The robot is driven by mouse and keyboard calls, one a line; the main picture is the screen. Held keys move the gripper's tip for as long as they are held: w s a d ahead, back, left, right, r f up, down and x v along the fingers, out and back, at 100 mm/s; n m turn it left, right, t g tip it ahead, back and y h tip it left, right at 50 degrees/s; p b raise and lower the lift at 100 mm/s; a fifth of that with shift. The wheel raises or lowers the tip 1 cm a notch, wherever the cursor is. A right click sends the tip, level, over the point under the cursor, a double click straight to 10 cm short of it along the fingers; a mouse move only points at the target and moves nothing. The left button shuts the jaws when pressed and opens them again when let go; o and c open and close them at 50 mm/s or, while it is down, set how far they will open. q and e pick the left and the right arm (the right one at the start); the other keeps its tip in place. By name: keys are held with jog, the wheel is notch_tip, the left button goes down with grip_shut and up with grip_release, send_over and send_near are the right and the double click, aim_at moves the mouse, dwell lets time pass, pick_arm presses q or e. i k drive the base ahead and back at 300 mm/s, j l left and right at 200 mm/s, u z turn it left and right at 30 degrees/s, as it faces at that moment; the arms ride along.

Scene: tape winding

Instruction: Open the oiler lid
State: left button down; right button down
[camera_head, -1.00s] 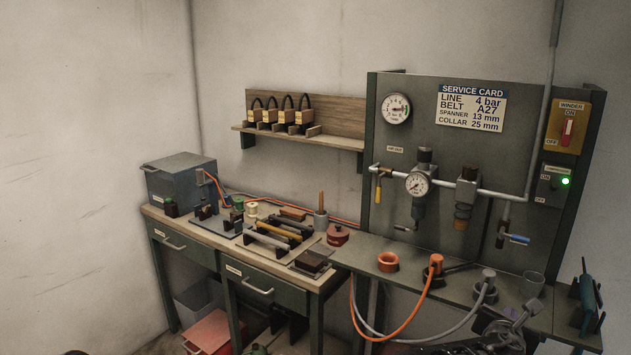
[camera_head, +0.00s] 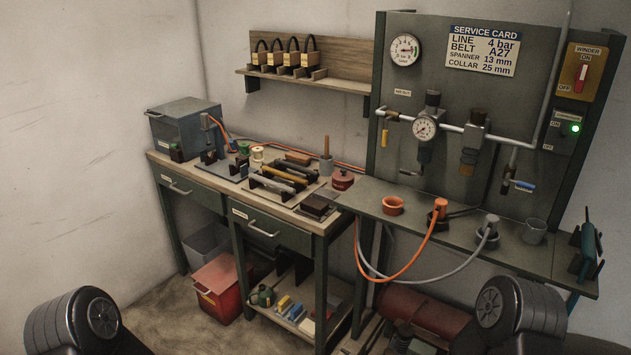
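The task's oiler is not labelled. A unit with an amber bowl (camera_head: 468,160) hangs on the air line of the dark panel, right of the pressure gauge (camera_head: 425,128), and may be it. Its top is a dark block; I cannot make out a separate lid or whether it is open. A small dark red pot with a lid (camera_head: 342,180) sits at the right end of the workbench; its lid looks closed. Dark rounded parts of my two arms show at the bottom left and bottom right. Neither gripper's fingers are in view, and neither arm touches these things.
The workbench (camera_head: 315,225) holds tools and spools. The panel's shelf (camera_head: 460,231) carries an orange ring (camera_head: 392,206), hose fittings and a grey cup (camera_head: 534,231). Orange and grey hoses hang below its front edge. A red box (camera_head: 216,290) stands on the floor, with bare floor nearby.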

aim_at(478, 112)
jog(key=i+j, duration=1.1)
jog(key=j, duration=0.15)
jog(key=z, duration=2)
